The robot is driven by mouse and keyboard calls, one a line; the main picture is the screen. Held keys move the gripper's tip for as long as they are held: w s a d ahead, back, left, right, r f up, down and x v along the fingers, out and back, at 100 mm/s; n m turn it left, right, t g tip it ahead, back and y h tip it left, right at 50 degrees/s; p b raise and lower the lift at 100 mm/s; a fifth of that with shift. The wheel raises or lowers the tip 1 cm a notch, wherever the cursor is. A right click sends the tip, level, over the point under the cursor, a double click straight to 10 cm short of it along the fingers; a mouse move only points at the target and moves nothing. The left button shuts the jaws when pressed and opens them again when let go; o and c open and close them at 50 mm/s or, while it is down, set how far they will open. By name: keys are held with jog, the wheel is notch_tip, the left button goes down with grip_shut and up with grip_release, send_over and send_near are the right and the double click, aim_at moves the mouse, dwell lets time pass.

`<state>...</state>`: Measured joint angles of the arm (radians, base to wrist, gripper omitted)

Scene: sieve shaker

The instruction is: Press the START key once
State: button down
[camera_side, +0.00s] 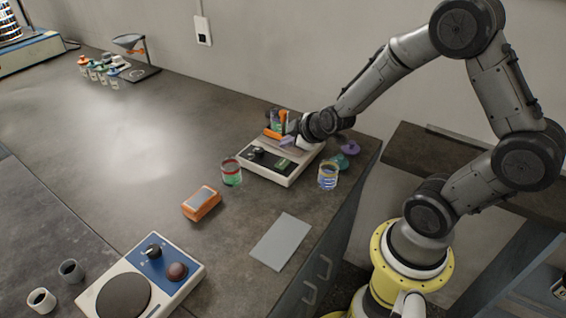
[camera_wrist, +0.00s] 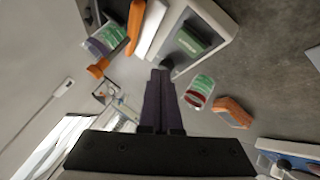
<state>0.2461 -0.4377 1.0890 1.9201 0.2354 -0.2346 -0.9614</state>
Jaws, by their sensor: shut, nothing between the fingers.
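My gripper (camera_side: 291,141) is over the back part of the shaker.
A red-banded jar (camera_side: 231,173) and a blue-banded jar (camera_side: 327,176) flank the shaker. An orange box (camera_side: 202,203), a grey sheet (camera_side: 280,242) and a blue-and-white hotplate-like device (camera_side: 140,280) lie in front. The bench's left middle is clear.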

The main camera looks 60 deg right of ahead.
aim_at(286, 164)
jog(key=shift+f, duration=1.85)
jog(key=shift+f, duration=0.2)
dwell(0.5)
jog(key=shift+f, duration=0.25)
